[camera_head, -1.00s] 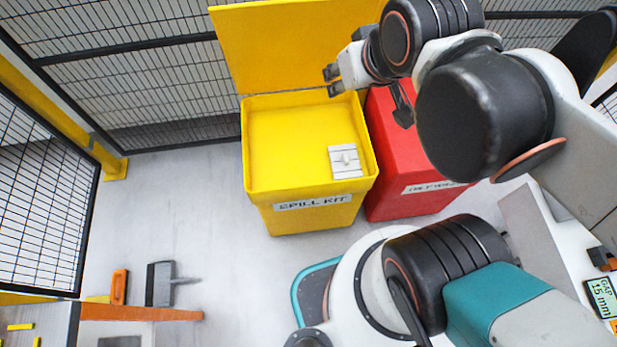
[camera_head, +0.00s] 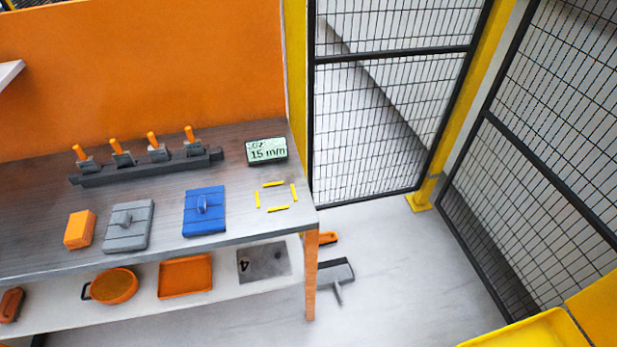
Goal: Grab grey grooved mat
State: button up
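The grey grooved mat (camera_head: 128,229) lies flat on the workbench top (camera_head: 330,208) at the left of the head view, with an upright grip tab in its middle. An orange block (camera_head: 80,229) stands close on its left. A blue grooved mat (camera_head: 205,213) of like shape lies to its right, apart from it. My gripper is not in the current view, so its state and its distance from the grey mat are hidden.
Behind the mats are a dark rack (camera_head: 145,168) with several orange-handled tools and a "15 mm" display (camera_head: 266,150). Yellow marks (camera_head: 276,208) frame a bare patch. The lower shelf holds an orange pan (camera_head: 114,286) and tray (camera_head: 185,276). Mesh fencing (camera_head: 390,110) stands right.

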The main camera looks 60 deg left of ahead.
aim_at(129, 225)
jog(key=u, duration=3.55)
jog(key=i+j+z, duration=0.3)
jog(key=z, duration=0.15)
jog(key=i+j+z, duration=0.2)
jog(key=j+z, duration=0.2)
jog(key=k+j, duration=0.1)
jog(key=i, duration=0.1)
